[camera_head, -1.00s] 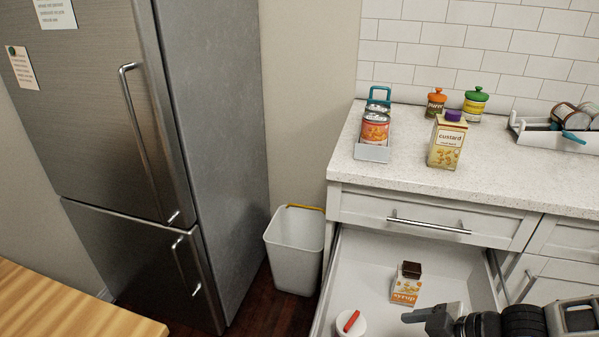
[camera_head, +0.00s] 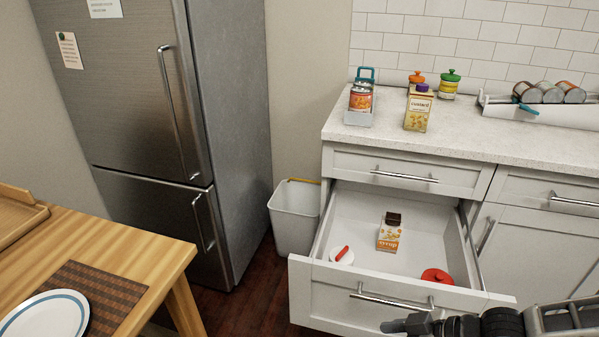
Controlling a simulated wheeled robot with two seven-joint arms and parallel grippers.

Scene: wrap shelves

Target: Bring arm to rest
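My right gripper (camera_head: 408,325) is at the bottom right of the head view, in front of the open lower drawer (camera_head: 335,292). Its fingers are seen from the side, and I cannot tell whether they are apart. I see nothing hanging from it. My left gripper is not in view.
The drawer holds a syrup box (camera_head: 389,236), a white lid with a red handle (camera_head: 342,256) and a red lid (camera_head: 437,277). A custard carton (camera_head: 418,110) and cans stand on the counter (camera_head: 480,142). A wooden table (camera_head: 130,240) with a plate (camera_head: 45,318) is at left; a bin (camera_head: 293,217) stands beside the fridge (camera_head: 235,130).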

